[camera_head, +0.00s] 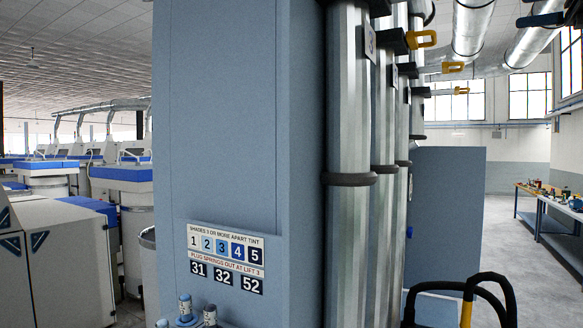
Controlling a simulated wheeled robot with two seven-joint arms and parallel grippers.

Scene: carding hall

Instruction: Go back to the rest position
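Neither of my grippers shows in the head view, so I cannot see whether they are open or shut. No part of my arms can be made out. A tall blue-grey cabinet or column (235,110) fills the middle of the view close in front. A sign (226,244) on its lower face reads about shades and tint, with numbers 1 to 5 and 31, 32, 52.
Vertical metal ducts (348,230) with yellow handles (421,39) stand right of the column. Small grey cylinders (209,316) show at the bottom edge. A black-and-yellow handle (467,300) is at bottom right. Machines (65,255) stand left; a workbench (560,205) is far right, beside open floor.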

